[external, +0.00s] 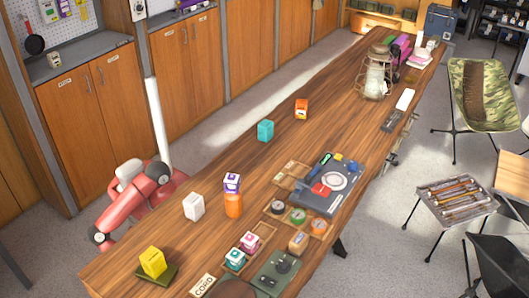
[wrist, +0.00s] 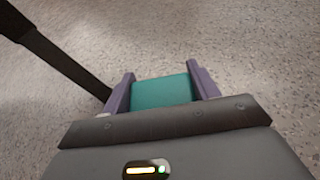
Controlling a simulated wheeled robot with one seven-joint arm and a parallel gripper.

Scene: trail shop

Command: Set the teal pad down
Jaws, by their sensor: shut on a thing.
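The teal pad (wrist: 162,92) is between the purple fingers of my gripper (wrist: 161,75) in the wrist view. My gripper is shut on it, with one finger at each side. Grey speckled floor shows beyond it, and I see no tabletop beneath it there. In the external view my red arm is folded low at the left edge of the wooden table (external: 330,110). My gripper and the held pad cannot be made out in that view. A separate teal box (external: 265,130) stands upright on the table.
A dark tray (external: 338,203) and lantern (external: 374,75) are farther along. A dark bar (wrist: 60,55) crosses the wrist view's upper left.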

